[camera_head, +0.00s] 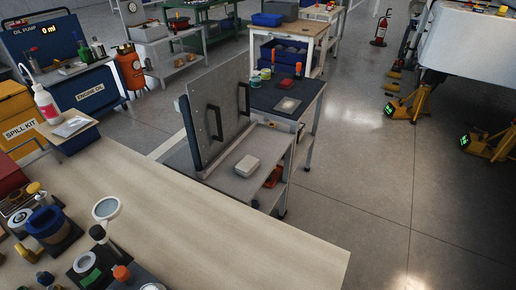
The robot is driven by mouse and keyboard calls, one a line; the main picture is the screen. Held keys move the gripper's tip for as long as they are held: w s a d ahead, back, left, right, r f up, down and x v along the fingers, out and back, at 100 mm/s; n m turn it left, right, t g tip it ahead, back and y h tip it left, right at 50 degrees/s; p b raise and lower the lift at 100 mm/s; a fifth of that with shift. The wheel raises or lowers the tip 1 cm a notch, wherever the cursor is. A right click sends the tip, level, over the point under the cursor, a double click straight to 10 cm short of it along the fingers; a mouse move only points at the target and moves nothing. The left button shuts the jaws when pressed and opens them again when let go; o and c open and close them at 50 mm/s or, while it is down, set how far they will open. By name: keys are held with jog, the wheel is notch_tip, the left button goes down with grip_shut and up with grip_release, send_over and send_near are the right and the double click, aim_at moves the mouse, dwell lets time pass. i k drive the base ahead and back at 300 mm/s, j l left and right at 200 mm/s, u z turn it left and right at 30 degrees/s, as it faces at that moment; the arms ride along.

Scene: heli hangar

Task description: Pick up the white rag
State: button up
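No single thing is plainly the white rag. A pale, folded-looking block (247,166) lies on the grey tray top of the cart in the middle, and it may be the rag. A flat pale piece (288,105) lies on the dark mat of the same cart, and another pale flat piece (71,126) lies on the small stand at the left; I cannot tell whether either is cloth. My gripper is not in view, so its state and its distance from these pieces do not show.
A long wooden bench (215,236) crosses the foreground, with jars and tools crowded at its left end. An upright grey panel with dark handles (220,108) stands on the cart. A white bottle (46,103) stands at the left. Open floor (370,180) lies to the right.

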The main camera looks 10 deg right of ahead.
aim_at(247, 166)
jog(key=i+l, duration=1.45)
jog(key=i, duration=0.25)
jog(key=i+l+u, duration=0.5)
jog(key=u, duration=0.15)
jog(key=i+l+u, duration=0.15)
jog(key=l+u, duration=0.2)
jog(key=l, duration=0.15)
jog(key=u, duration=1.25)
